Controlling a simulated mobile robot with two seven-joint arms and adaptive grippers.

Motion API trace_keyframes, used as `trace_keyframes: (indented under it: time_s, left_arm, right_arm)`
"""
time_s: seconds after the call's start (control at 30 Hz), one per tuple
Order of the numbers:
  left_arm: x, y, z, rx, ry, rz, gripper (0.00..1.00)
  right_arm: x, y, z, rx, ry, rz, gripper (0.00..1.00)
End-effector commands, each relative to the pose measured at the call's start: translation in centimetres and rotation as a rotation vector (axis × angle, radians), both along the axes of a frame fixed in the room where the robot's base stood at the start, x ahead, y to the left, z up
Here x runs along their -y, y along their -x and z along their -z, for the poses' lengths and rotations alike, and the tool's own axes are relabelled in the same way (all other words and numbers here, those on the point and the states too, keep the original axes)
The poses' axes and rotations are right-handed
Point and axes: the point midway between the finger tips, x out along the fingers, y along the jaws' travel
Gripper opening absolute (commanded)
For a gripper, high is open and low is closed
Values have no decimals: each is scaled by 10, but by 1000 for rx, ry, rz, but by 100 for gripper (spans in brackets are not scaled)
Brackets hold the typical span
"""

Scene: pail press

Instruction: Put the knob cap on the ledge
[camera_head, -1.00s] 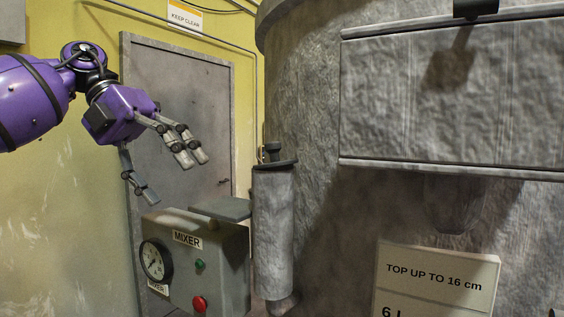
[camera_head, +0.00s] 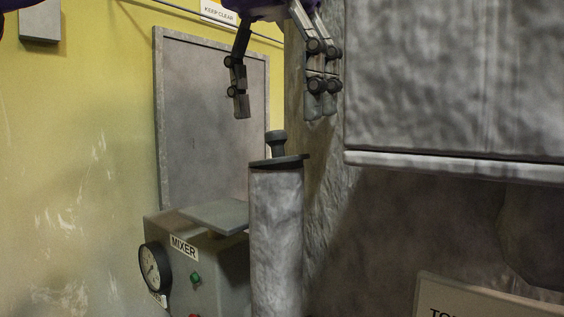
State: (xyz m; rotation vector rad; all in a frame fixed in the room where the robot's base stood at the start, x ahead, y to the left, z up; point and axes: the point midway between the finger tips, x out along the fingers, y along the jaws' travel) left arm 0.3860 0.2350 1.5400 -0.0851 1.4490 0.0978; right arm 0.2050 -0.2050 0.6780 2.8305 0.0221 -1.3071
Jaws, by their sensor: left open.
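The knob cap (camera_head: 277,145), a dark disc with a short knob on top, sits on the upper end of an upright grey pipe (camera_head: 277,235). A flat grey ledge (camera_head: 214,216) lies just left of the pipe, level with the top of the mixer box and lower than the cap. My left gripper (camera_head: 279,108) is open and empty, its fingers pointing down above the knob with a gap between. Its upper part is cut off by the picture's top edge. My right gripper is not in view.
The grey mixer box (camera_head: 178,275) with its gauge (camera_head: 149,268) stands at the lower left. A large rough grey hopper (camera_head: 440,80) fills the right, close to my left fingers. A sign (camera_head: 480,300) stands at the lower right. A grey door (camera_head: 205,120) is behind.

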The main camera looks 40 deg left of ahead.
Motion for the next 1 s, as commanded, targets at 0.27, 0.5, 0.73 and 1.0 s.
trace_keyframes:
  time_s: [0.27, 0.5, 0.73, 1.0]
  left_arm:
    - [-2, 5, 29, 3, -1, 1, 72]
    - [-2, 1, 49, 2, 1, 1, 72]
    - [-2, 1, 49, 2, 1, 1, 65]
    - [-2, 1, 49, 1, 1, 0, 33]
  right_arm:
    - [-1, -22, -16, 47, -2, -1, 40]
    - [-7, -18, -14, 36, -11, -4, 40]
    - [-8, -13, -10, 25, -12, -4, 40]
    - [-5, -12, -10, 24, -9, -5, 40]
